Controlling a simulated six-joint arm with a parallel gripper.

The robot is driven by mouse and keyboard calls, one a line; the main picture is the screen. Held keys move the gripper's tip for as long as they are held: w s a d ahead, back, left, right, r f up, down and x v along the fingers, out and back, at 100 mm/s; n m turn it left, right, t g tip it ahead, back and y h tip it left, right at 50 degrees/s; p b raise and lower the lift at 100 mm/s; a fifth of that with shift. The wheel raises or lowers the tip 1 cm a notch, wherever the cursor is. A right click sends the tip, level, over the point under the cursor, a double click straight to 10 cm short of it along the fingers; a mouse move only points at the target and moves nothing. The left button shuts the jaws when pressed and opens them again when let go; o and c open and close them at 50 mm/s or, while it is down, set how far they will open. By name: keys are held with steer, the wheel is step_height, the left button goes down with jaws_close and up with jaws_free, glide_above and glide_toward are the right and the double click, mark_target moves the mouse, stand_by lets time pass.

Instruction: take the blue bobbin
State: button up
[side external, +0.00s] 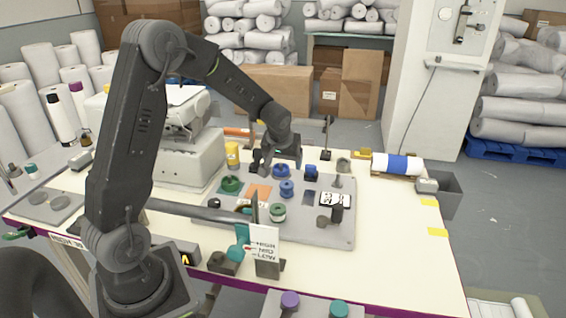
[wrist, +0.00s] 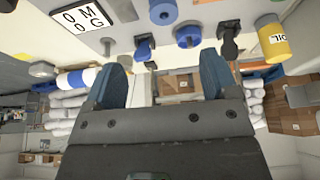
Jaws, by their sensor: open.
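Three blue pieces stand on the grey board. One blue spool-shaped piece (side external: 287,188) is near the board's middle and shows at the top of the wrist view (wrist: 163,12). A second, wider blue piece (side external: 281,170) is just behind it, also in the wrist view (wrist: 187,36). A third blue piece with dark parts (side external: 311,172) stands to the right, at left in the wrist view (wrist: 144,48). I cannot tell for sure which is the bobbin. My gripper (wrist: 160,74) is open and empty, its blue fingertips apart. In the side view it hangs over the board's back edge, behind the blue pieces.
The grey board (side external: 318,233) also bears a green spool (side external: 278,212), a green piece (side external: 230,184) and a lettered card (side external: 335,199). A yellow bottle (side external: 232,154) stands behind left, beside the white sewing machine (side external: 190,155). A blue-and-white roll (side external: 398,165) lies at right.

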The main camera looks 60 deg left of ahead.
mark_target(287, 186)
steer(key=x, duration=1.5)
steer(key=shift+s+a+f, duration=0.1)
steer(key=shift+a, duration=0.2)
steer(key=c, duration=1.1)
